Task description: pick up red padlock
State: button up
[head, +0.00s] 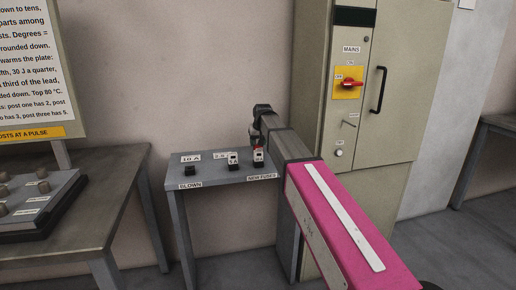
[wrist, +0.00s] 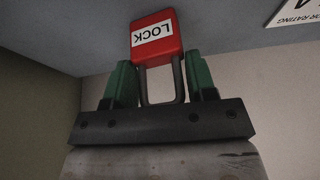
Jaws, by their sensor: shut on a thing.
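The red padlock (wrist: 154,36) has a white label reading LOCK, which appears upside down in the wrist view, and a dark metal shackle. My gripper (wrist: 158,78) is shut on it, with green fingers on both sides of the shackle. In the head view, my gripper (head: 256,140) is over the right part of a small grey table, and only a small red bit of the padlock (head: 257,147) shows below it. I cannot tell whether the padlock touches anything beneath it.
A beige cabinet (head: 395,130) with a red switch handle (head: 351,84) on yellow stands right. A larger table (head: 105,195) with a knobbed panel (head: 40,205) stands left.

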jog(key=shift+r, duration=0.1)
jog(key=shift+r, duration=0.55)
notch_tip(320, 180, up, 3)
jog(key=shift+w+f, duration=0.1)
jog(key=s+a+r, duration=0.7)
jog(key=s+a, duration=0.1)
jog(key=shift+a, duration=0.35)
